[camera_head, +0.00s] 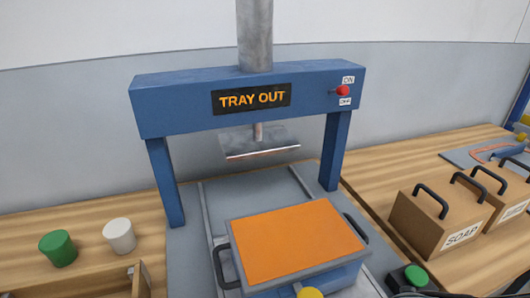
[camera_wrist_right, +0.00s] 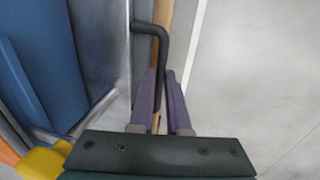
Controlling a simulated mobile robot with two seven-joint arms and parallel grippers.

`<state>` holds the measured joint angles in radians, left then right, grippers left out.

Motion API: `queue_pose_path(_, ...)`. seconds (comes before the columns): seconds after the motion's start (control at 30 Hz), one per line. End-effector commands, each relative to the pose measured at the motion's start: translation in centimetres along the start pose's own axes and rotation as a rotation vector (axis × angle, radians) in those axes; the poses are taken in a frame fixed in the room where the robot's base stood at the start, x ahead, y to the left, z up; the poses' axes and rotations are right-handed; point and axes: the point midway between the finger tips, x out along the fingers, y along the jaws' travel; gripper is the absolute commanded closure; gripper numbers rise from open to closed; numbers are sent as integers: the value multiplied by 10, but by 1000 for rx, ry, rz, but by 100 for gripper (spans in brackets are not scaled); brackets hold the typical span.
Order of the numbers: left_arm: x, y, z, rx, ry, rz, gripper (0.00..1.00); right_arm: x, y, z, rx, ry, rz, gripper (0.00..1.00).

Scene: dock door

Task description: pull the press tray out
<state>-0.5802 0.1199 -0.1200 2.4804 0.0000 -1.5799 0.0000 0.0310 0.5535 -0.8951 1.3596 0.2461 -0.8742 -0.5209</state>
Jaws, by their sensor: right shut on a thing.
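The blue press (camera_head: 240,95) stands on the wooden bench, with a sign reading "TRAY OUT". Its flat metal press plate (camera_head: 260,141) hangs raised under the crossbeam. The grey press tray (camera_head: 205,205) lies below and in front of the frame. On it is a blue block with an orange top (camera_head: 295,243) and dark side handles. In the right wrist view, my right gripper (camera_wrist_right: 165,75) has its purple fingers shut on a dark bent handle (camera_wrist_right: 148,28) beside a metal edge. This grip is outside the head view. My left gripper is not in view.
A green cup (camera_head: 58,248) and a white cup (camera_head: 119,236) stand at the left. A green button (camera_head: 415,277) is near the tray's right front. A cardboard SOAP box (camera_head: 435,217) with dark handles stands at the right. Pale floor (camera_wrist_right: 255,80) lies beside the bench edge.

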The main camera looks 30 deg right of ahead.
Motion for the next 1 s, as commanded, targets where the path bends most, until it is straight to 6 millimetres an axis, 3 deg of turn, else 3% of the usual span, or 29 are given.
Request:
queue_pose_path(0.5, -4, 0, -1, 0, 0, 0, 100, -1, -8, 0, 0, 0, -1, 100)
queue_pose_path(0.53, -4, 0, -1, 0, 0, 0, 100, -1, -8, 0, 0, 0, -1, 83)
queue_pose_path(0.77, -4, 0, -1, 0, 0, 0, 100, -1, -8, 0, 0, 0, -1, 57)
queue_pose_path(1.0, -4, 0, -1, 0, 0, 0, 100, -1, -8, 0, 0, 0, 0, 55)
